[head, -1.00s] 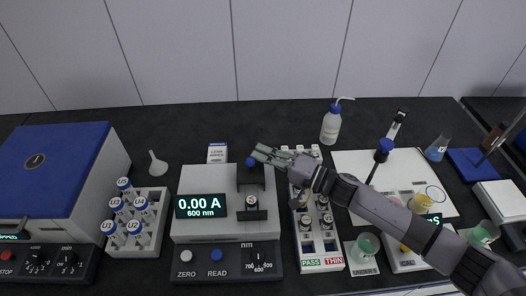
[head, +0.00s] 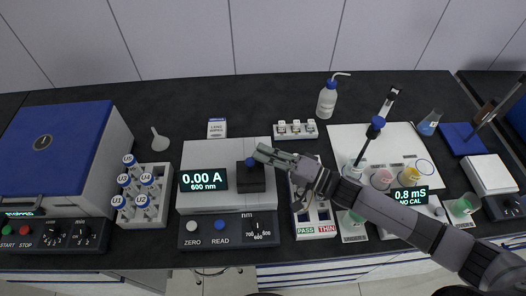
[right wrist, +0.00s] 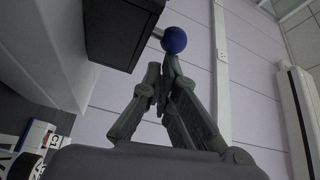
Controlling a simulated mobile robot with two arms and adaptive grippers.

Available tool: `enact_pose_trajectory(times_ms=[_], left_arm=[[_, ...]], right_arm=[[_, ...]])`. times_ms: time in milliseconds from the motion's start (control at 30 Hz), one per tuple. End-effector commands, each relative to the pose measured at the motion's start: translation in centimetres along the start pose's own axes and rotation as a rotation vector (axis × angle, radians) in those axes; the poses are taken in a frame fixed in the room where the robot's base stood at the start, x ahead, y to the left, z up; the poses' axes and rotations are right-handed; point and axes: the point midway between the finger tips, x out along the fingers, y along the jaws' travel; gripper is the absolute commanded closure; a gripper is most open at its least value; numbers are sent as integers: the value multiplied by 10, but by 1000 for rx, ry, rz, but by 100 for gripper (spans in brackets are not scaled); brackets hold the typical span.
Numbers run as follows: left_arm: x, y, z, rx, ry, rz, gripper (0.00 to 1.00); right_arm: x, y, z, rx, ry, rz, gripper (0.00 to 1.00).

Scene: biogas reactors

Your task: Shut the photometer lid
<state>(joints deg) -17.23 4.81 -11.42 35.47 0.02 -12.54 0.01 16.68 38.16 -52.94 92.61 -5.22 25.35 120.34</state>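The photometer (head: 228,202) is a pale box with a lit display reading 0.00 A, left of centre in the head view. Its black lid (head: 251,182) lies over the sample well and hides the vial there. I cannot tell whether the lid is fully seated. A blue ball knob (head: 250,162) is on the lid. My right gripper (head: 262,153) is just right of the knob. In the right wrist view, my right gripper's fingers (right wrist: 164,76) are closed together, with their tips just below the knob (right wrist: 174,40) and the lid (right wrist: 122,30) at upper left. My left gripper is out of view.
A white vial rack (head: 318,215) stands close right of the photometer, under my right arm. A rack of blue-capped tubes (head: 143,196) and a blue-lidded centrifuge (head: 55,150) stand left. A wash bottle (head: 327,100) is behind; a conductivity meter (head: 410,196) is at right.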

Motion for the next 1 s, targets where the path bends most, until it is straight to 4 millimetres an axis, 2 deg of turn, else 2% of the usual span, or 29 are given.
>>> enact_pose_trajectory(times_ms=[400, 500, 700, 1000], left_arm=[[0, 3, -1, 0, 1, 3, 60], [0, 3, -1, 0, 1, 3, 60], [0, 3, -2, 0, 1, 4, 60], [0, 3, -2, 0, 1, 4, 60]], right_arm=[[-83, 2, 1, 3, -2, 6, 100], [-99, 2, 0, 3, -1, 4, 100], [-114, 1, 0, 2, 0, 0, 100], [-115, 1, -1, 2, 0, 0, 100]])
